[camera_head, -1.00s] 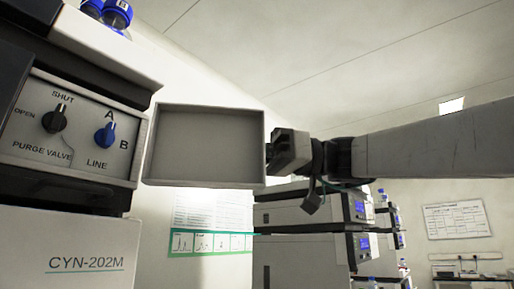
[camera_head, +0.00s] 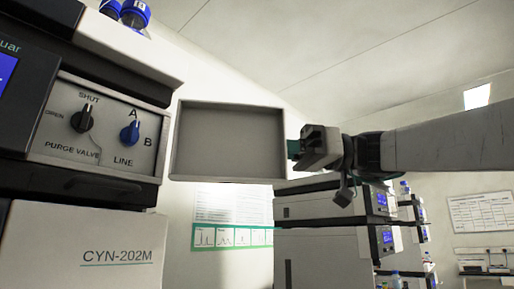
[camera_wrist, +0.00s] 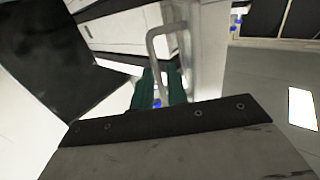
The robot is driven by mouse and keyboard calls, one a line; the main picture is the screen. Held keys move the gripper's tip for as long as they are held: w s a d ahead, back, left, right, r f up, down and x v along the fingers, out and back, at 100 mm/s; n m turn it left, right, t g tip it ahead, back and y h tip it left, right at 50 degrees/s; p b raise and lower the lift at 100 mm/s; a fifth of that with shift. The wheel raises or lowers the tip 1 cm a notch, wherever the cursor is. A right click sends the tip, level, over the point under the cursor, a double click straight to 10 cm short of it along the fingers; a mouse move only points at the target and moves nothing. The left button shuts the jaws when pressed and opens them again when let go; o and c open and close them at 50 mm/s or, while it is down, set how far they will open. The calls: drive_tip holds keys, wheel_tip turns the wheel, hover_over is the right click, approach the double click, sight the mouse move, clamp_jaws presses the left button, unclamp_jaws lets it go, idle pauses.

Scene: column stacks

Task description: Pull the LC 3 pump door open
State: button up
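The pump door (camera_head: 228,143) stands swung wide open beside the pump's valve panel (camera_head: 100,131), its hollow inner face toward the head camera. The panel behind it shows a black purge valve knob and a blue line knob. My gripper (camera_head: 293,149) is just right of the door's free edge, its green fingers partly hidden.
The pump body labelled CYN-202M (camera_head: 85,245) stands at the left, with blue-capped bottles (camera_head: 134,14) on top. More stacked instruments (camera_head: 325,235) stand behind, under my arm. A chart poster (camera_head: 231,218) hangs on the wall below the door.

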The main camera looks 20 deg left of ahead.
drive_tip(key=shift+v, duration=2.7)
drive_tip(key=w+f+m+t+h, duration=0.2)
drive_tip(key=w+f+m+t, duration=0.2)
drive_tip(key=f+m, duration=0.65)
drive_tip(key=s+d+f+m+t+h, duration=0.1)
drive_tip(key=d+f+m+t+h, duration=0.15)
drive_tip(key=d+f, duration=0.4)
drive_tip(key=s+d+f+m+t+h, duration=0.15)
drive_tip(key=d+f+m, duration=0.25)
drive_tip(key=f, duration=0.6)
drive_tip(key=s+d+f+m+t+h, duration=0.1)
drive_tip(key=s+d+f+m+h, duration=0.1)
drive_tip(key=s+d+f, duration=0.3)
drive_tip(key=s+d+f+m+t+h, duration=0.1)
drive_tip(key=s+d+f+m+h, duration=0.2)
drive_tip(key=d, duration=1.1)
drive_tip(key=s+d+f+m+t+h, duration=0.1)
drive_tip(key=s+d+f+m+h, duration=0.2)
drive_tip(key=s+d+f, duration=0.5)
wheel_tip(320, 180, down, 6)
drive_tip(key=shift+s+d+f+h, duration=0.1)
drive_tip(key=shift+s+d+h, duration=0.35)
drive_tip(key=shift+d, duration=0.25)
